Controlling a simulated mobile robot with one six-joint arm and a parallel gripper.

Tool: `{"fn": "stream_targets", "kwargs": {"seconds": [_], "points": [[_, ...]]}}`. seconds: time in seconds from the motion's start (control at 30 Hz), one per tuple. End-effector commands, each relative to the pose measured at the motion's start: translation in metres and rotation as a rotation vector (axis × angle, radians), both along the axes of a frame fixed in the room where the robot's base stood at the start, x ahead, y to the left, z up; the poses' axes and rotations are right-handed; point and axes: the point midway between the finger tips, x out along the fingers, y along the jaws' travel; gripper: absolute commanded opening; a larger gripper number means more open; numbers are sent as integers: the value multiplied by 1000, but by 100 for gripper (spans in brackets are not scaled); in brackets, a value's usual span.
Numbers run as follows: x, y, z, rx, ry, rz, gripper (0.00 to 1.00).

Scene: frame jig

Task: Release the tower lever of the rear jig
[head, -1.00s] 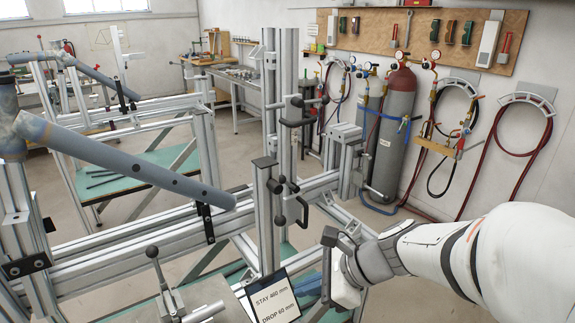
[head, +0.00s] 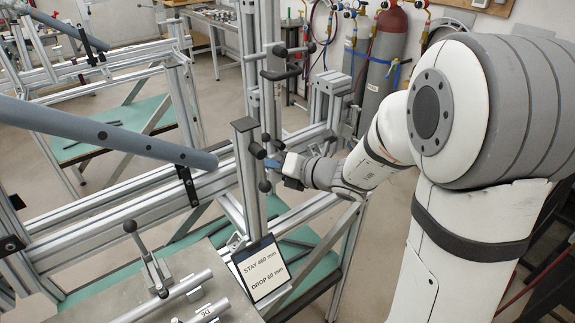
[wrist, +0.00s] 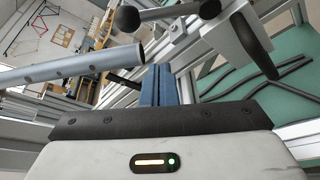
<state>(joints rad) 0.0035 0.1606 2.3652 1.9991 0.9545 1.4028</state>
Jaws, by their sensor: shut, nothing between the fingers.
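My gripper (head: 272,163) has its blue fingers shut with nothing between them. They point left at the short post (head: 249,190) of the nearer jig, close to its black knobs (head: 257,150); I cannot tell whether they touch. In the wrist view the shut fingers (wrist: 157,86) lie below a bar with a black ball knob (wrist: 126,18) and left of a black handle (wrist: 250,45). A tall aluminium tower (head: 272,90) stands behind the post, with a black-knobbed lever clamp (head: 280,60) higher up. Which lever is the tower lever is unclear.
A blue-grey tube (head: 110,135) runs across the jig and ends near the post; its end also shows in the wrist view (wrist: 80,67). A STAY/DROP sign (head: 262,268) stands at the post's foot. Another jig (head: 100,75) is behind left. Gas cylinders (head: 378,60) stand behind.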

Motion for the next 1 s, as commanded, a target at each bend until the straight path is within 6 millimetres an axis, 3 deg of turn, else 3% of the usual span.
{"fn": "stream_targets", "kwargs": {"seconds": [0.1, 0.2, 0.4, 1.0], "points": [[15, 20, -7, -1, 2, 5, 0], [24, 9, 9, -1, -3, -3, 0], [31, -1, 20, -1, -1, 1, 0], [33, -3, 24, 15, 10, 3, 0]]}}
